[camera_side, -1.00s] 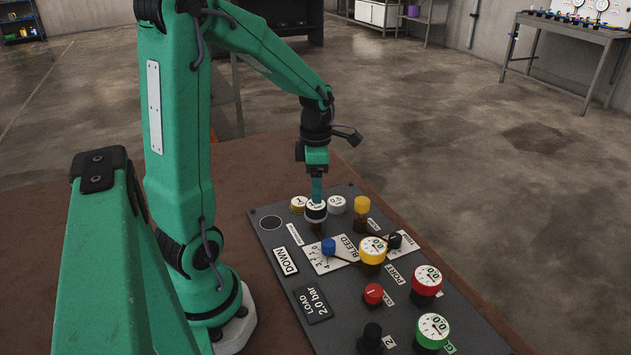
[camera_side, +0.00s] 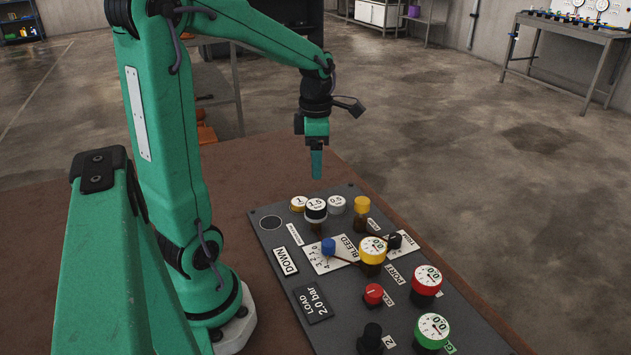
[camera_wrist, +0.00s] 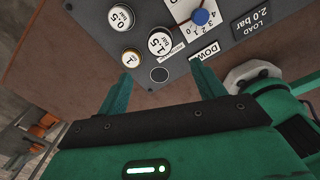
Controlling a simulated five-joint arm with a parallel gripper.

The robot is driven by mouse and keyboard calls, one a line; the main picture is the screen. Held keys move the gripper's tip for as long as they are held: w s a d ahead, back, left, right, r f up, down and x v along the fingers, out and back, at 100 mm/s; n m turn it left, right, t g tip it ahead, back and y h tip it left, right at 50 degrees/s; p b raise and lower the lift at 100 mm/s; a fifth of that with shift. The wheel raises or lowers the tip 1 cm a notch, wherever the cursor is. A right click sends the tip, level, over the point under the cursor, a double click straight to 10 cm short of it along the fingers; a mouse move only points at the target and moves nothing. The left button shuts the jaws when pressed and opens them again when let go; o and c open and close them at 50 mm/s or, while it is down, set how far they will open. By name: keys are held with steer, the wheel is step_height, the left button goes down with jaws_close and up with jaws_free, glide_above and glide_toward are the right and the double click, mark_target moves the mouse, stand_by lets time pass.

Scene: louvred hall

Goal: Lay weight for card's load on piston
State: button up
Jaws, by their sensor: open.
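A round weight (camera_side: 316,206) with a white top and black side, marked 1.5, appears to sit raised on a short brownish post on the grey panel. The post, likely the piston, is mostly hidden under it. The weight also shows in the wrist view (camera_wrist: 160,42). A gold weight (camera_side: 298,203) and a silver weight marked 0.5 (camera_side: 337,203) are beside it. The card (camera_side: 314,302) reads LOAD 2.0 bar. My gripper (camera_side: 316,166) is above the white-topped weight, apart from it. In the wrist view my gripper (camera_wrist: 165,88) has its fingers spread with nothing between them.
An empty dark round spot (camera_side: 271,222) is on the panel's left corner. A blue knob (camera_side: 328,246), a yellow-topped post (camera_side: 362,204) and several gauges, such as the red one (camera_side: 427,279), stand up from the panel. A DOWN label (camera_side: 285,261) lies left of the blue knob.

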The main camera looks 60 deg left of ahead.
steer(key=s+d+r+m+t, duration=0.2)
steer(key=d+m, duration=0.5)
steer(key=m, duration=0.8)
steer(key=s+d+r+m+t, duration=0.3)
steer(key=s+d+m, duration=0.2)
steer(key=m, duration=1.1)
steer(key=d, duration=0.3)
steer(key=shift+d+r+t, duration=0.25)
steer(key=shift+r+t, duration=0.05)
steer(key=shift+r, duration=0.05)
